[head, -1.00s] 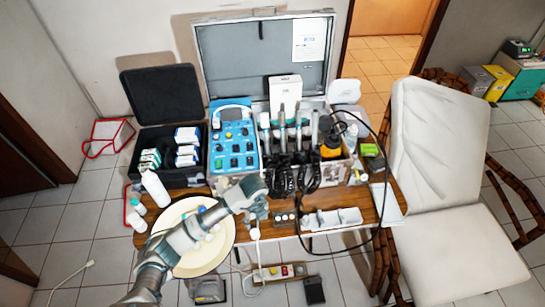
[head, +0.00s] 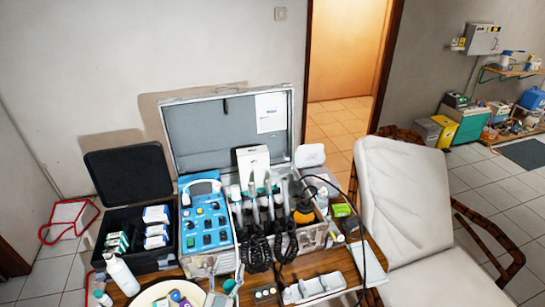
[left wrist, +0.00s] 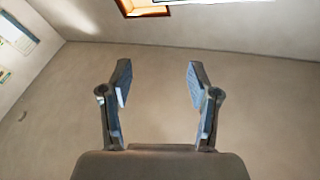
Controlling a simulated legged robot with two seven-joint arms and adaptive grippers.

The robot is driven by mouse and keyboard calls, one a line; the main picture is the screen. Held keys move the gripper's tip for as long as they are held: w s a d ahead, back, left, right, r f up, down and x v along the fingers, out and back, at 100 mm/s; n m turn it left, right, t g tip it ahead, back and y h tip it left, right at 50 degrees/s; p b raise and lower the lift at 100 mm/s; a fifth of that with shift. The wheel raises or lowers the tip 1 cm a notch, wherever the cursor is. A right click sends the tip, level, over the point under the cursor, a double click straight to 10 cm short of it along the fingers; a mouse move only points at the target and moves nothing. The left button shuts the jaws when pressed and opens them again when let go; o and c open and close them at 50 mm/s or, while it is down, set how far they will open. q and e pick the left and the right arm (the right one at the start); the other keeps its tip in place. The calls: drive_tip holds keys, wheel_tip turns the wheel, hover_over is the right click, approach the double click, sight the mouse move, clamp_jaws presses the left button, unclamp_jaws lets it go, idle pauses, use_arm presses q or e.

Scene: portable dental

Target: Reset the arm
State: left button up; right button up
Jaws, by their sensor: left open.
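My left gripper (head: 225,280) shows at the bottom edge of the head view, in front of the table's near side. Most of its arm is out of the picture. My right gripper is in neither view.
A table (head: 345,262) holds a blue control unit (head: 206,225), an open grey case (head: 222,128), a black case (head: 128,175), a white bottle (head: 121,274) and a round plate (head: 146,297). A white reclining chair (head: 405,195) stands at the right.

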use_arm(q)
drive_tip(key=s+a+f+n+g+y, duration=0.1)
drive_tip(key=s+a+f+g+y, duration=0.1)
drive_tip(key=s+a+f+g, duration=0.2)
drive_tip(key=s+a+f+n+g+y, duration=0.2)
drive_tip(key=s+a+f+g, duration=0.2)
drive_tip(key=f, duration=0.6)
drive_tip(key=s+a+f+n+g+y, duration=0.2)
drive_tip(key=s+a+f+g, duration=0.2)
drive_tip(key=s+f, duration=0.2)
drive_tip(key=shift+s+f, duration=0.15)
drive_tip(key=shift+f, duration=0.6)
drive_tip(key=s+d+f+g+h, duration=0.1)
drive_tip(key=s+f+g, duration=0.15)
drive_tip(key=s, duration=0.35)
drive_tip(key=s+d+f+g, duration=0.2)
drive_tip(key=s+g, duration=0.1)
drive_tip(key=s, duration=0.2)
wheel_tip(320, 180, down, 21)
drive_tip(key=a, duration=0.2)
drive_tip(key=s+a+f+m+g, duration=0.1)
drive_tip(key=s+f, duration=1.2)
drive_tip(key=f, duration=0.4)
drive_tip(key=shift+s+f+g, duration=0.25)
drive_tip(key=shift+s+g, duration=0.05)
drive_tip(key=shift+g, duration=0.05)
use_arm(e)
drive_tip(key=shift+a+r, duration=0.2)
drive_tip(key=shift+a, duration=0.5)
